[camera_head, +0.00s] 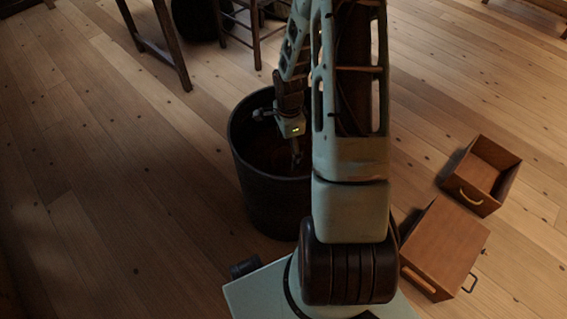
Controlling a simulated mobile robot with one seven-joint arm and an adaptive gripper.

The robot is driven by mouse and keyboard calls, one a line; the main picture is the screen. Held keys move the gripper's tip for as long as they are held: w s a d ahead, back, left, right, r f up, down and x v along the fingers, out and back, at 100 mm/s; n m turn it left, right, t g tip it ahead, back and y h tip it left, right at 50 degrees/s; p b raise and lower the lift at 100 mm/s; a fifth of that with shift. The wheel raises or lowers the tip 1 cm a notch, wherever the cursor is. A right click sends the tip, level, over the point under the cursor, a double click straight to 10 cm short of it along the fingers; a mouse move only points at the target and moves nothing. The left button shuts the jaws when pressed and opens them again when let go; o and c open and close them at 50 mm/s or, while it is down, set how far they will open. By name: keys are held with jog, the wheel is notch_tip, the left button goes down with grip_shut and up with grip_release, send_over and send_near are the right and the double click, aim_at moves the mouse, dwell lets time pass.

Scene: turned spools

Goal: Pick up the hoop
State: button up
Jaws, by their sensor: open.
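I cannot make out a hoop in this view; the bin's inside is too dark to tell what lies in it, and my arm hides part of the scene. My gripper (296,158) points down inside the mouth of a dark round bin (262,205), near its right side. Its fingers are small and dim, and I see nothing held between them. My arm covers the bin's right edge.
Two wooden drawer-like boxes lie on the plank floor at right: an open one (482,176) and a larger one (446,247) nearer. A dark table leg (172,45) and a chair (254,28) stand behind the bin. The floor at left is clear.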

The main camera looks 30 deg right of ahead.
jog(key=f+b, duration=0.1)
jog(key=f, duration=0.3)
jog(key=f+b, duration=0.1)
jog(key=f, duration=0.2)
jog(key=shift+w+d+b, duration=0.1)
jog(key=shift+w+b, duration=0.2)
jog(key=shift+b, duration=0.05)
jog(key=shift+c, duration=0.4)
jog(key=c, duration=0.9)
